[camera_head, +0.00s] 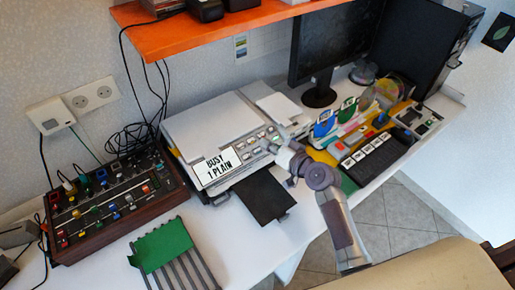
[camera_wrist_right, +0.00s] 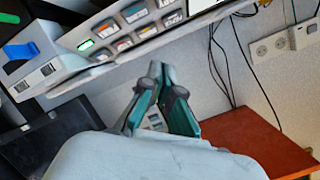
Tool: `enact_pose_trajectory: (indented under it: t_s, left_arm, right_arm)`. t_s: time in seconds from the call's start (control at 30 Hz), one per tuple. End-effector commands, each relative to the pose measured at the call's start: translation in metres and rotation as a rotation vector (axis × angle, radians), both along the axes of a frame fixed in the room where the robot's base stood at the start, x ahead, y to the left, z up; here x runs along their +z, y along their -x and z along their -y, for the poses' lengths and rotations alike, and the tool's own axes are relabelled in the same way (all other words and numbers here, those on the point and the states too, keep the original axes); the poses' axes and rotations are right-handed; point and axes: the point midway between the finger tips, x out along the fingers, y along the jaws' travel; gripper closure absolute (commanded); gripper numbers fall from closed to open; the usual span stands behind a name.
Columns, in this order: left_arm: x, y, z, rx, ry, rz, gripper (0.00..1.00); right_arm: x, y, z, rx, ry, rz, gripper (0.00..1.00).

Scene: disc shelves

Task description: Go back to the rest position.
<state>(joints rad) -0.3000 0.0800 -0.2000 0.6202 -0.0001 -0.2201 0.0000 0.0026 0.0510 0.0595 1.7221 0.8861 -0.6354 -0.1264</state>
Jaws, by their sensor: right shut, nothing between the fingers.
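My right gripper (camera_head: 269,142) is shut and empty. It is at the front button panel of the white machine (camera_head: 211,123), beside its keys. I cannot tell from the head view whether the tips touch the panel. In the right wrist view my gripper's closed fingers (camera_wrist_right: 158,75) point up toward a row of labelled keys (camera_wrist_right: 130,40) and a lit green key (camera_wrist_right: 86,45), with a gap in the picture between tips and keys. My right arm reaches in from the lower right. My left gripper is not in view.
The machine's sign (camera_head: 218,167) reads "BUSY 1 PLAIN"; a black tray (camera_head: 262,196) juts from its front. A knob mixer (camera_head: 110,205) is left, a green card (camera_head: 163,244) on a slatted rack in front. Right are disc holders (camera_head: 335,120) and a monitor (camera_head: 333,40). An orange shelf (camera_head: 215,32) hangs above.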

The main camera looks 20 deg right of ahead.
Motion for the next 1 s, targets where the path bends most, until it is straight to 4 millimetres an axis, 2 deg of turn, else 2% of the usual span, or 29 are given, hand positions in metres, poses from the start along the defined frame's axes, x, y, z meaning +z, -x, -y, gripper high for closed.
enact_pose_trajectory:
  t_s: [0.57,0.67,0.77,0.9,1.0]
  left_arm:
    - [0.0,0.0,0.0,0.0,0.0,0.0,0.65]
    - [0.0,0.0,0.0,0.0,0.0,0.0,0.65]
    - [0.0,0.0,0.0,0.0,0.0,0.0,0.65]
    - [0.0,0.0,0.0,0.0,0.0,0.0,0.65]
    - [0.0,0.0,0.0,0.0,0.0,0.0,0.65]
  right_arm:
    - [0.0,0.0,0.0,0.0,0.0,0.0,1.0]
    - [-0.004,0.007,-0.003,0.016,0.02,-0.013,1.0]
    - [-0.017,0.036,-0.013,0.08,0.107,-0.07,1.0]
    - [-0.046,0.112,-0.025,0.211,0.329,-0.23,1.0]
    - [-0.058,0.162,-0.022,0.266,0.466,-0.344,1.0]
